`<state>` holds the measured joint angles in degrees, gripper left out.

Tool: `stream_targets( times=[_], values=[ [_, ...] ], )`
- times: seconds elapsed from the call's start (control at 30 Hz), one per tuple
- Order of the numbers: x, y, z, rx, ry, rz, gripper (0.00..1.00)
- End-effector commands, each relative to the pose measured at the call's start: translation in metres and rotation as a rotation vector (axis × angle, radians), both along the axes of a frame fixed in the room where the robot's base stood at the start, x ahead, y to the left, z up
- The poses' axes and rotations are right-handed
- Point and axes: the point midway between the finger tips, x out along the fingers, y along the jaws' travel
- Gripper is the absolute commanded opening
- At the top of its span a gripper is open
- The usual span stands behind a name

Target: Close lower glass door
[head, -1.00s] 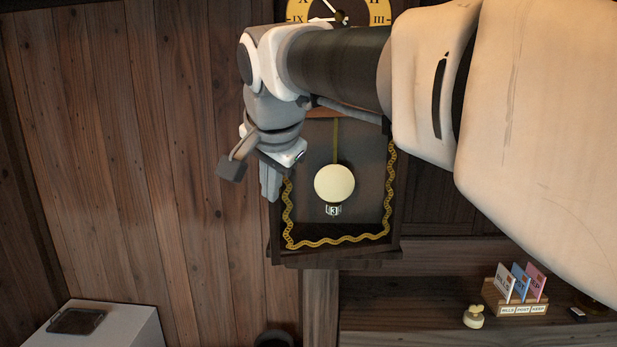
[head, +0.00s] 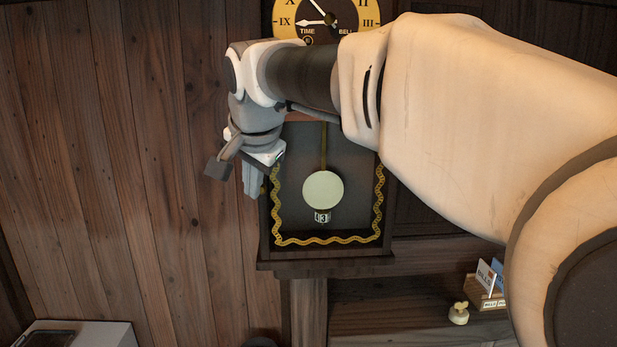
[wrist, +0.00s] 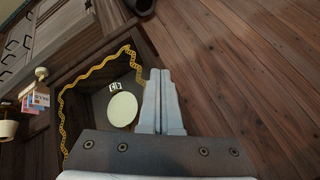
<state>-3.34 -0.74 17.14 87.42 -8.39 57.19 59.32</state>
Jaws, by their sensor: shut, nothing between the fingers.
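The lower glass door (head: 328,241) of the wall clock has a wavy gold trim and shows the pale round pendulum (head: 323,189) behind it. In the head view it looks flat against the dark clock case (head: 318,267) or nearly so; I cannot tell whether a small gap is left. My gripper (head: 252,187) is shut and empty, pointing down at the door's left edge. In the wrist view my gripper (wrist: 161,75) lies beside the door's trim (wrist: 97,70); contact is unclear. My arm hides the door's upper right part.
The clock dial (head: 312,22) is above, partly behind my arm. A shelf at lower right holds a small cream object (head: 458,313) and a letter holder (head: 487,292). The wood-panelled wall left of the clock is clear.

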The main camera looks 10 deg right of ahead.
Motion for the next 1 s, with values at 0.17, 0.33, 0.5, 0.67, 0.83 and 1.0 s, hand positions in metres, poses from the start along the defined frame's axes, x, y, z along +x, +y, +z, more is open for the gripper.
stream_targets(
  times=[0.17, 0.33, 0.5, 0.67, 0.83, 1.0],
  values=[
    [0.0041, -0.0007, 0.0001, -0.001, 0.0, 0.001, 0.0],
    [0.0056, -0.0012, 0.0002, 0.0, -0.001, 0.001, 0.0],
    [0.0061, -0.0017, 0.0004, -0.001, -0.003, -0.001, 0.0],
    [0.0065, -0.0023, 0.0006, -0.001, -0.004, -0.002, 0.0],
    [0.0065, -0.0031, 0.0007, -0.001, -0.004, -0.002, 0.0],
    [0.0055, -0.0048, 0.0008, -0.001, -0.004, -0.002, 0.0]
  ],
)
